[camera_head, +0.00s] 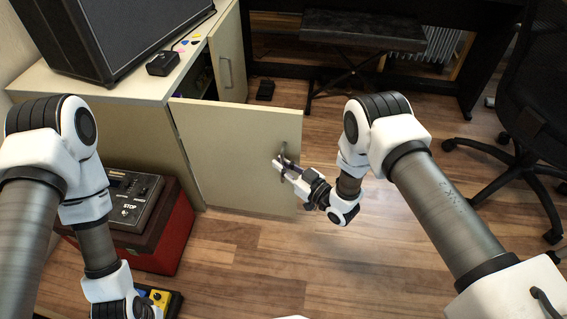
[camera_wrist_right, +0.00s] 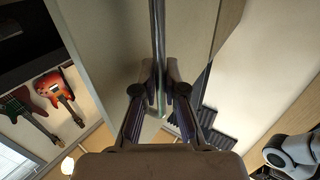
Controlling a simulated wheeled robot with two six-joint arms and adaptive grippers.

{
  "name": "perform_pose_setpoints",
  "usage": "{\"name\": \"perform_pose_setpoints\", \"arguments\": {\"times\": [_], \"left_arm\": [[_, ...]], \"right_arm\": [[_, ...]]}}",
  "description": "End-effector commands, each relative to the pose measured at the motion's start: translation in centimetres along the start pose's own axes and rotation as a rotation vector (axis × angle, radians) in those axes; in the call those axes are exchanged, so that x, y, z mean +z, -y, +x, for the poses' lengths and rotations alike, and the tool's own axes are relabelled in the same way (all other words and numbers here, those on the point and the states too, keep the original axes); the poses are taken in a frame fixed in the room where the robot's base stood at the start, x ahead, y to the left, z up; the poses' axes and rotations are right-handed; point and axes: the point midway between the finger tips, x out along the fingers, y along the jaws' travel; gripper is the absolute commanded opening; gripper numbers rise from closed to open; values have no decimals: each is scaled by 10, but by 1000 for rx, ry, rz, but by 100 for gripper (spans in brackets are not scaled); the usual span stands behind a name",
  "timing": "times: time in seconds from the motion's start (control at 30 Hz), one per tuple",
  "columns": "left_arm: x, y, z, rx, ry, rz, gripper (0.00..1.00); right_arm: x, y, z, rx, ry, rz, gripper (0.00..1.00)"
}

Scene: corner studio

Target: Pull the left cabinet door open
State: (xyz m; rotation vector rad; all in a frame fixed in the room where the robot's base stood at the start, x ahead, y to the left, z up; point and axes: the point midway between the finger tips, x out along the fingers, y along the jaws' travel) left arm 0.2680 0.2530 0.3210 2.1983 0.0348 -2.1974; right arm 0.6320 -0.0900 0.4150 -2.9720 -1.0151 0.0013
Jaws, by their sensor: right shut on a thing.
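The left cabinet door (camera_head: 235,150) is a cream panel, swung well out from the cabinet (camera_head: 145,85), with its hinge side at the left. Its metal bar handle (camera_head: 283,155) is near the free edge. My right gripper (camera_head: 281,165) is shut on this handle. In the right wrist view the handle (camera_wrist_right: 157,40) runs down between the two fingers of the gripper (camera_wrist_right: 160,105), with the door panel behind it. My left arm comes in at the left; its gripper is out of the frame at the bottom.
A black speaker (camera_head: 115,35) sits on the cabinet top. A bench (camera_head: 360,30) and an office chair (camera_head: 530,110) are further back.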

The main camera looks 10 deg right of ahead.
Motion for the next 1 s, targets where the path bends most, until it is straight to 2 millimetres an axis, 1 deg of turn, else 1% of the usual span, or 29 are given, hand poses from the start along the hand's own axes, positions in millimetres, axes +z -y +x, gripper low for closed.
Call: {"name": "perform_pose_setpoints", "arguments": {"times": [0.47,0.5,0.53,0.57,0.87,0.93,1.0], "left_arm": [[0,0,-1,0,-1,0,40],[0,0,-1,0,-1,0,40],[0,0,-1,0,-1,0,40],[0,0,-1,0,0,0,40],[0,0,-1,0,0,0,40],[0,0,-1,0,0,0,40],[0,0,-1,0,0,0,40]], "right_arm": [[0,1,1,-1,-1,-1,0],[0,1,1,-1,-1,-1,17],[0,1,1,-1,-1,-1,27],[0,1,1,-1,-1,-1,36],[0,0,0,0,-1,0,36],[0,0,-3,0,1,0,36],[0,0,-11,1,1,1,36]]}}
